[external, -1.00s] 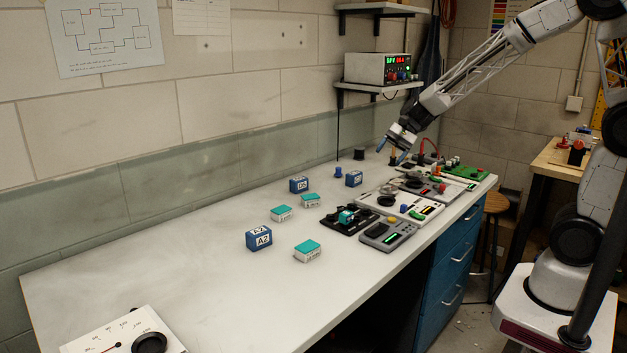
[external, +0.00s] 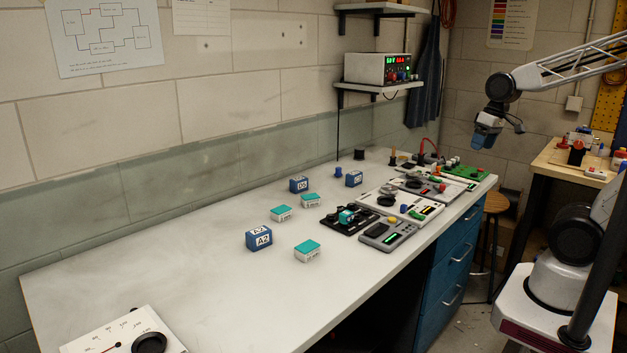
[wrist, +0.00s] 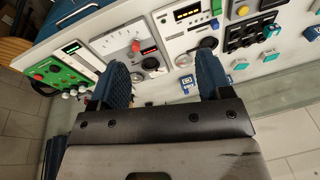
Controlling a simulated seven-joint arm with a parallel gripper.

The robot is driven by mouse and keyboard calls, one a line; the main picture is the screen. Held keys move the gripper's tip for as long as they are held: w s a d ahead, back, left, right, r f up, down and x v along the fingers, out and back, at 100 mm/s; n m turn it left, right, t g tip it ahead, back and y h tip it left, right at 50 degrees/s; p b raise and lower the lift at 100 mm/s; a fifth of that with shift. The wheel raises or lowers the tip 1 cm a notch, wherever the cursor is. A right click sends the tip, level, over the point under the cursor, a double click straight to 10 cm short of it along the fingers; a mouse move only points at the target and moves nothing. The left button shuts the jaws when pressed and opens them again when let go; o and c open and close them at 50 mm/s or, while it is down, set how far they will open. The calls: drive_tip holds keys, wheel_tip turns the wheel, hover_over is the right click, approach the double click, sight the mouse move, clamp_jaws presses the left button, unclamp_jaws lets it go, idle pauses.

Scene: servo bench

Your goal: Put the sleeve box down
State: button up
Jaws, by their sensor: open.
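My gripper (external: 498,136) is open and empty, raised in the air off the bench's far right end. In the wrist view the two blue fingers of my gripper (wrist: 162,72) stand wide apart, with only the bench and its devices behind them. No box is in my gripper. I cannot tell which box is the sleeve box. A blue box labelled A2 (external: 259,239), a blue box marked D5 (external: 299,185) and another blue box (external: 353,179) stand on the bench. Two teal-topped white boxes (external: 281,213) (external: 310,200) and a third teal-topped box (external: 307,251) stand among them.
Several meters and panels, including a grey meter (external: 388,236) and a green board (external: 466,172), crowd the right end of the bench. A power supply (external: 383,68) sits on a wall shelf. A dial panel (external: 125,335) lies at the near left. The bench's left half is mostly clear.

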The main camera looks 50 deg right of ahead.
drive_tip(key=shift+n+t+h, duration=0.3)
drive_tip(key=shift+n+h, duration=0.4)
drive_tip(key=s+d, duration=0.2)
drive_tip(key=s, duration=0.1)
drive_tip(key=shift+s+d+r, duration=0.1)
drive_tip(key=shift+s+d, duration=0.05)
drive_tip(key=shift+s, duration=0.1)
drive_tip(key=shift+o, duration=0.4)
idle(1.0)
drive_tip(key=w+a+f+m+g+y, duration=0.15)
drive_tip(key=w+a+m+y, duration=0.25)
drive_tip(key=w+a, duration=0.65)
drive_tip(key=w+a+f+m+g+y, duration=0.1)
drive_tip(key=w+a+f+m+y, duration=0.2)
drive_tip(key=w+a, duration=0.75)
drive_tip(key=w+a+f+m+y, duration=0.2)
drive_tip(key=a+f+m, duration=0.1)
drive_tip(key=a, duration=0.6)
drive_tip(key=w+a+f+m+y, duration=0.2)
drive_tip(key=w+a+f+m, duration=0.1)
drive_tip(key=a, duration=0.6)
drive_tip(key=w+a+f+m+y, duration=0.2)
drive_tip(key=w+a+f+m, duration=0.1)
drive_tip(key=a, duration=0.7)
drive_tip(key=shift+w+f+m+y, duration=0.25)
drive_tip(key=shift+f+m+y, duration=0.15)
drive_tip(key=shift+f+m, duration=0.45)
